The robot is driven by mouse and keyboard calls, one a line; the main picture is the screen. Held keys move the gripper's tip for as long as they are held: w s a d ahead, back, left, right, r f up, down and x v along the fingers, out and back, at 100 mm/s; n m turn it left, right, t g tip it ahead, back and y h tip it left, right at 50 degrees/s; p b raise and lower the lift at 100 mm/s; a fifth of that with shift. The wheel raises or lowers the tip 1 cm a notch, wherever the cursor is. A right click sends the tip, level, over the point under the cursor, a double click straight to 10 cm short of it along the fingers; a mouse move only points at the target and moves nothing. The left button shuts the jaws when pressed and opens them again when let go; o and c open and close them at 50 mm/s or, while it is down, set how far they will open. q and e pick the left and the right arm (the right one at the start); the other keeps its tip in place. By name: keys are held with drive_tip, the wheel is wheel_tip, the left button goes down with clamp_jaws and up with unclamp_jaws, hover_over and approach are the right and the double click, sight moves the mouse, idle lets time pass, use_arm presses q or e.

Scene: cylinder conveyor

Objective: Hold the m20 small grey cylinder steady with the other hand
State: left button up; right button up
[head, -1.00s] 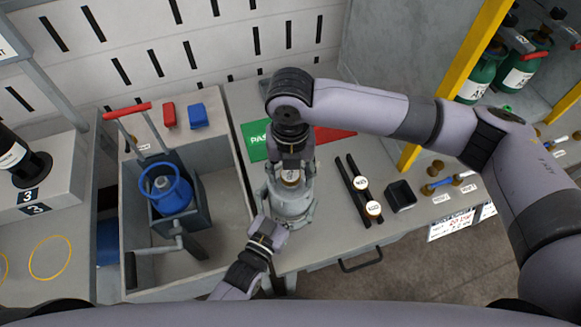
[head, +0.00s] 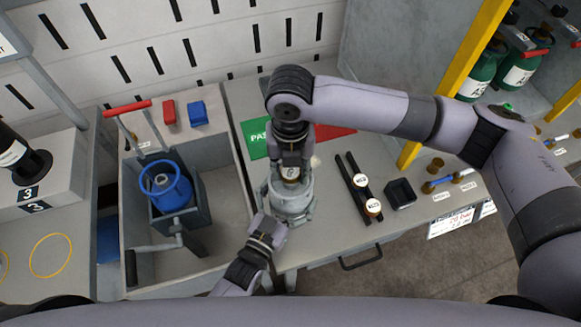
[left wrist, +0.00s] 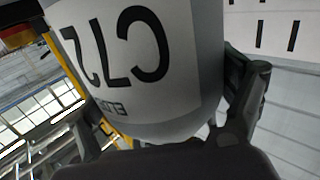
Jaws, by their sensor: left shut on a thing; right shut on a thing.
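The small grey cylinder (head: 291,206) stands upright on the bench at its front left. My right gripper (head: 291,162) points down from above and is shut on a brass-coloured fitting (head: 291,174) at the cylinder's top. The fingers partly hide the fitting.
Two black rails (head: 352,183) carrying round white-topped brass pieces and a small black box (head: 400,193) lie to the right. Green (head: 255,137) and red (head: 335,133) pads lie behind. A bin (head: 228,240) with a blue-topped device stands left.

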clamp_jaws()
drive_tip(key=m, duration=0.6)
drive_tip(key=m, duration=0.6)
drive_tip(key=m, duration=0.6)
idle(0.4)
